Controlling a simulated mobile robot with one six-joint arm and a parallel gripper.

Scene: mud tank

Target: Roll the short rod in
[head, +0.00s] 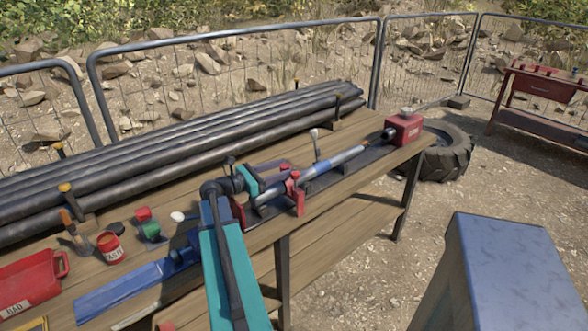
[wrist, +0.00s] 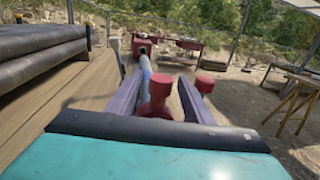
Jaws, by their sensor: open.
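A short rod (head: 343,158), blue at the near part and grey-brown toward the far end, lies along a dark rail on the bench. Its far end points toward a red box (head: 403,129) at the bench's right end. My gripper (head: 272,180) is at the rod's near end, beside a red clamp (head: 297,192). In the wrist view, my gripper (wrist: 160,80) is open, its two fingers spread on either side of a red knob (wrist: 160,86). The rod (wrist: 145,68) runs away beyond them toward the red box (wrist: 142,46). The near end of the rod is partly hidden by my gripper.
Long dark pipes (head: 180,145) lie along the back of the wooden bench (head: 352,148). Red and green pots (head: 110,247), a brush and a red bin (head: 30,285) stand at the left. A blue metal block (head: 515,270) is at the front right. A tyre (head: 447,155) lies beyond the bench.

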